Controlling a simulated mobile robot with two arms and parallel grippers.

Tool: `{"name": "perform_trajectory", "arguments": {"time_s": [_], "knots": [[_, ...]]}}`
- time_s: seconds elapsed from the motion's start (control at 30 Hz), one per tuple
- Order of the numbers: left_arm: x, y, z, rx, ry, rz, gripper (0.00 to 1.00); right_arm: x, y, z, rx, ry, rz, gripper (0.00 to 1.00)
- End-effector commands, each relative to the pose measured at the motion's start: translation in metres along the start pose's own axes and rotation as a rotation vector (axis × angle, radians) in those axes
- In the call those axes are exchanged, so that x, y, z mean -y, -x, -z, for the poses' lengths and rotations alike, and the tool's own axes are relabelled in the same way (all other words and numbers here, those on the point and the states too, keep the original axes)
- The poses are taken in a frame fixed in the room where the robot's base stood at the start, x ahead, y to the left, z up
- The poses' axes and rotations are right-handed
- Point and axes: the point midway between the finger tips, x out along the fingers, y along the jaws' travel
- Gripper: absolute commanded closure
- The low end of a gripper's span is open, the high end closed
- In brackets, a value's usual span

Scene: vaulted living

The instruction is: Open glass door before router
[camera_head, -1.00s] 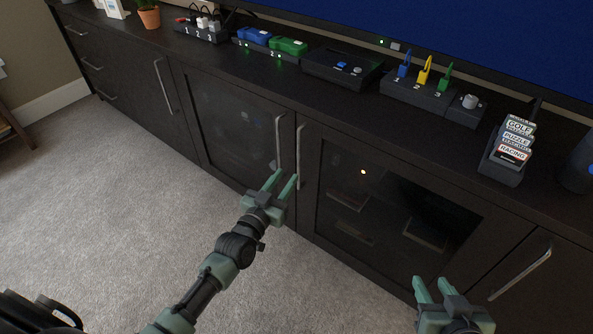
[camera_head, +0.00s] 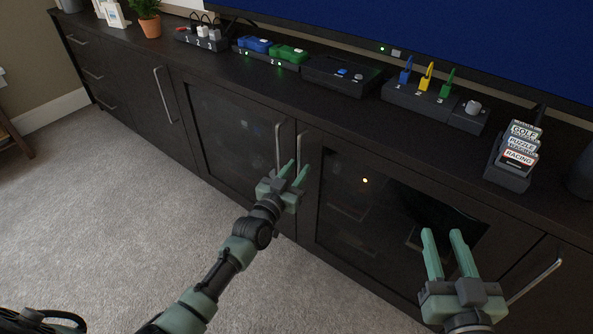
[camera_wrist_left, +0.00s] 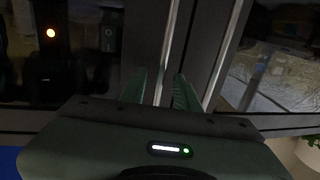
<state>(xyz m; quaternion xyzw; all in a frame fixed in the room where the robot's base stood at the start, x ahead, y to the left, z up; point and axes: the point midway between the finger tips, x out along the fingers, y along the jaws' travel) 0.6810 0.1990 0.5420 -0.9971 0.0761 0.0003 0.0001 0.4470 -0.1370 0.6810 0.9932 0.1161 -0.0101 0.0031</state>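Two dark-framed glass doors, the left one (camera_head: 235,125) and the right one (camera_head: 350,225), are both shut. Each has an upright silver handle at the middle seam, the left door's handle (camera_head: 278,140) and the right door's handle (camera_head: 301,142). My left gripper (camera_head: 294,172) is open at the handles. In the left wrist view, a silver bar (camera_wrist_left: 169,40) runs between its fingers (camera_wrist_left: 160,90), with no clear contact. Another bar lies to the right. Behind the right glass, a small light glows; I cannot clearly make out a router. My right gripper (camera_head: 448,245) is open and empty before the right door.
The cabinet top (camera_head: 340,105) holds a plant (camera_head: 146,15), plugs, blue and green blocks, a black box (camera_head: 345,76), coloured switches and a cartridge rack (camera_head: 513,160). A screen stands behind. Carpet (camera_head: 110,210) is clear in front.

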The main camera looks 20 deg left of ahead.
Motion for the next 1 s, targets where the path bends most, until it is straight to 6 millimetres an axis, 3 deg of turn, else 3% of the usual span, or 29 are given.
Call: {"name": "perform_trajectory", "arguments": {"time_s": [0.07, 0.17, 0.2, 1.0], "knots": [[0.0, 0.0001, 0.0001, 0.0, 0.0, 0.0, 0.69, 0.0, 0.0, -0.0001, 0.001, 0.0, 0.0, 0.64], [0.0, 0.0002, 0.0, 0.0, 0.0, 0.0, 0.96, 0.0, 0.0, -0.0002, 0.001, 0.0, 0.0, 0.64], [0.0001, 0.0002, 0.0001, 0.0, 0.0, 0.0, 1.0, 0.0, 0.0, -0.0002, 0.001, 0.0, 0.0, 0.64], [0.0002, 0.0004, 0.0, 0.0, -0.001, 0.0, 1.0, 0.0, -0.0001, -0.0002, 0.002, 0.0, 0.0, 0.64]]}}
